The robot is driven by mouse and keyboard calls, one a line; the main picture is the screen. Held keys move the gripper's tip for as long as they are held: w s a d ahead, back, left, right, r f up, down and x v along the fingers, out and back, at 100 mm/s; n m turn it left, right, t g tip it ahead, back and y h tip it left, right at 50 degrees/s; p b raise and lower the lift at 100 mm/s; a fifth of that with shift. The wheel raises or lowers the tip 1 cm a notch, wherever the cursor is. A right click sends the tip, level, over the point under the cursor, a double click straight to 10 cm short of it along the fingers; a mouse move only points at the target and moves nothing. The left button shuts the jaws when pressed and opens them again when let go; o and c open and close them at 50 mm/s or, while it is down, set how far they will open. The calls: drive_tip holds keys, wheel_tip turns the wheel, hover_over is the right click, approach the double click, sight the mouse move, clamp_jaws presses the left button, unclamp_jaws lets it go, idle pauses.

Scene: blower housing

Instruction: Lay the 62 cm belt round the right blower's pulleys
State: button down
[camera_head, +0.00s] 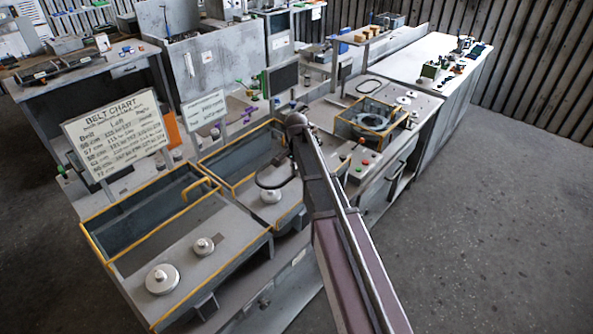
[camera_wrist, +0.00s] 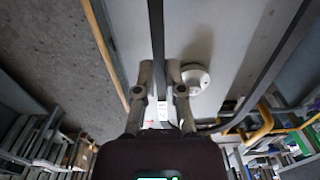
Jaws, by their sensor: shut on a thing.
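In the wrist view my gripper (camera_wrist: 161,78) is shut on a dark belt (camera_wrist: 158,32), which runs up the picture from between the fingers. Part of this belt loop (camera_head: 263,184) shows left of my arm in the head view, above the right of two neighbouring yellow-edged blowers (camera_head: 247,204). My gripper itself is hidden behind my arm there. A pale round pulley (camera_head: 270,196) stands on that blower, below the belt; it shows just right of the fingers in the wrist view (camera_wrist: 196,79). Any second pulley there is hidden. I cannot tell whether the belt touches a pulley.
The left blower (camera_head: 225,262) carries two bare pulleys (camera_head: 162,279) (camera_head: 203,246). A belt chart sign (camera_head: 117,133) stands behind it. Farther right are a yellow-framed unit (camera_head: 372,121) and another dark loop (camera_head: 368,86) on the bench. Open floor lies at right.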

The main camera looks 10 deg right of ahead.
sight(296, 193)
drive_tip(key=shift+f+b, duration=2.65)
drive_tip(key=shift+f, duration=0.4)
drive_tip(key=shift+s, duration=0.1)
drive_tip(key=shift+f+b, duration=1.05)
drive_tip(key=shift+b, duration=0.05)
drive_tip(key=c, duration=0.7)
unclamp_jaws()
drive_tip(key=shift+o, duration=0.2)
drive_tip(key=shift+r, duration=0.15)
drive_tip(key=shift+r+p, duration=1.15)
drive_tip(key=shift+p, duration=0.15)
drive_tip(key=shift+r, duration=0.1)
